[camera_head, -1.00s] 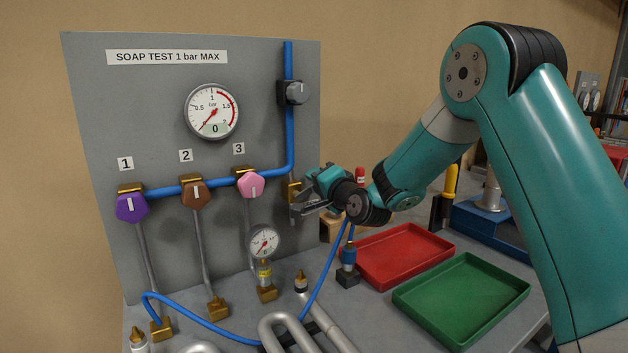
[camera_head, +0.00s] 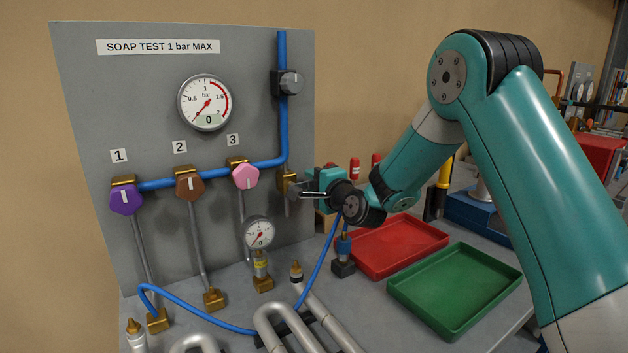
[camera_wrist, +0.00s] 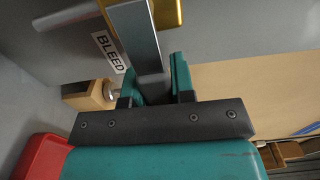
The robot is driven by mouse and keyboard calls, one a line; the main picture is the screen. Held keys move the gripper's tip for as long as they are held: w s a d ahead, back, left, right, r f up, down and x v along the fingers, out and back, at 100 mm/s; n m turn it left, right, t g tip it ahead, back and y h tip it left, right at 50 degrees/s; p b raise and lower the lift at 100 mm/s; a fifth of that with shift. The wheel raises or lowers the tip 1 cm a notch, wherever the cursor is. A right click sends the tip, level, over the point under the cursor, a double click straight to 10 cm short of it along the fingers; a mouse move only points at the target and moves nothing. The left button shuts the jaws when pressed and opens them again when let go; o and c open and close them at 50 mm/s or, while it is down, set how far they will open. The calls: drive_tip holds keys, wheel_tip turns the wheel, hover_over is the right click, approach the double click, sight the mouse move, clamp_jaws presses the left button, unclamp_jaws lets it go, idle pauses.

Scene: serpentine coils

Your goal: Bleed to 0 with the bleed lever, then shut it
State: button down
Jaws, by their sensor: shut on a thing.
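The bleed valve (camera_head: 283,183) is a brass body at the right end of the blue line on the grey panel. My gripper (camera_head: 306,194) is at its right side. In the wrist view its fingers (camera_wrist: 154,85) are shut on the flat grey bleed lever (camera_wrist: 137,35), which runs up to the brass body (camera_wrist: 167,12). A BLEED label (camera_wrist: 110,52) shows beside it. The large panel gauge (camera_head: 205,103) has its needle at the 0 end and its display shows 0. The lever's exact angle is hard to tell in the head view.
Purple (camera_head: 125,199), brown (camera_head: 189,184) and pink (camera_head: 245,175) knobs sit along the blue line. A small gauge (camera_head: 258,232) stands below, its needle low. Red (camera_head: 386,266) and green (camera_head: 420,314) trays lie on the bench to the right; a blue hose and metal coils are in front.

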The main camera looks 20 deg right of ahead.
drive_tip(key=shift+f, duration=0.1)
drive_tip(key=c, duration=1)
unclamp_jaws()
drive_tip(key=shift+o, duration=0.2)
drive_tip(key=s+d+b, duration=0.1)
drive_tip(key=s+b, duration=0.3)
drive_tip(key=s, duration=0.4)
drive_tip(key=s+d+b, duration=0.2)
drive_tip(key=s+b, duration=0.2)
drive_tip(key=s, duration=0.5)
drive_tip(key=shift+d, duration=0.25)
